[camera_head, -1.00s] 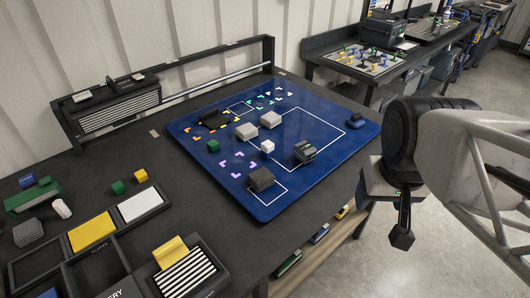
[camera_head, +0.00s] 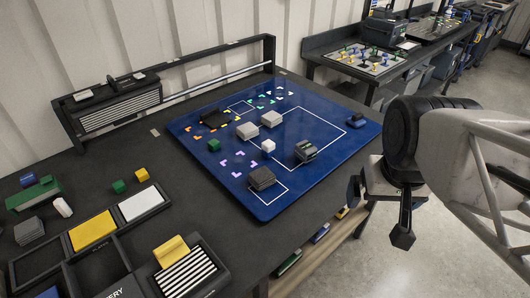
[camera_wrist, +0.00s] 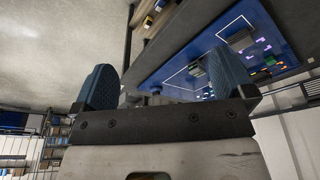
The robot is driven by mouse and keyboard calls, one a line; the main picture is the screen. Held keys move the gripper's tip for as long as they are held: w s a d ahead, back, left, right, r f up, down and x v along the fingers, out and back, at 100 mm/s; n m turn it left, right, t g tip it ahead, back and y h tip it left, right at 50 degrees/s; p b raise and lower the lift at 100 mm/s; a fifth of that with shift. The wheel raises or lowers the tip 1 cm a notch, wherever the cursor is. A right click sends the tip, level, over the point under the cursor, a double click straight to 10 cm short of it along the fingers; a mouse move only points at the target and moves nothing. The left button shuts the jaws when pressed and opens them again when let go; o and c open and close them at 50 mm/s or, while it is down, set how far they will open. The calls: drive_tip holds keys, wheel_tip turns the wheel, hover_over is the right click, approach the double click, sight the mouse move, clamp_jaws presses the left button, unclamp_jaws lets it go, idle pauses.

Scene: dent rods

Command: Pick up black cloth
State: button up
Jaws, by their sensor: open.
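A flat black item (camera_head: 214,118), which looks like the black cloth, lies at the far left of the blue mat (camera_head: 325,120), among orange corner marks. A dark grey folded stack (camera_head: 262,178) lies near the mat's front corner; I cannot tell whether it is cloth. My gripper (camera_head: 378,214) is open and empty, off the right side of the table and well apart from both. In the wrist view my gripper's two blue-grey fingers (camera_wrist: 167,82) stand wide apart with nothing between them. The mat (camera_wrist: 258,50) shows tilted at upper right there.
Two grey blocks (camera_head: 260,125), a white cube (camera_head: 268,146), a green cube (camera_head: 213,145) and a grey-green block (camera_head: 306,151) stand on the mat. Trays with yellow (camera_head: 91,231) and white (camera_head: 140,204) pads fill the front left. A black rack (camera_head: 118,105) stands at the back.

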drive_tip(key=m+t+y, duration=0.5)
drive_tip(key=m+y, duration=0.5)
drive_tip(key=m, duration=1)
hover_over(268, 180)
drive_tip(key=s+d, duration=0.3)
drive_tip(key=s, duration=0.6)
wheel_tip(268, 180, down, 13)
drive_tip(key=w+f+m+t, duration=0.1)
drive_tip(key=f+m, duration=0.1)
drive_tip(key=w+f+m+t, duration=0.1)
drive_tip(key=w+f+m, duration=0.1)
drive_tip(key=f+m, duration=0.1)
drive_tip(key=w+f+m+t+h, duration=0.1)
drive_tip(key=f+m, duration=0.2)
drive_tip(key=shift+w+d, duration=0.25)
drive_tip(key=shift+w, duration=0.05)
drive_tip(key=shift+x, duration=1.25)
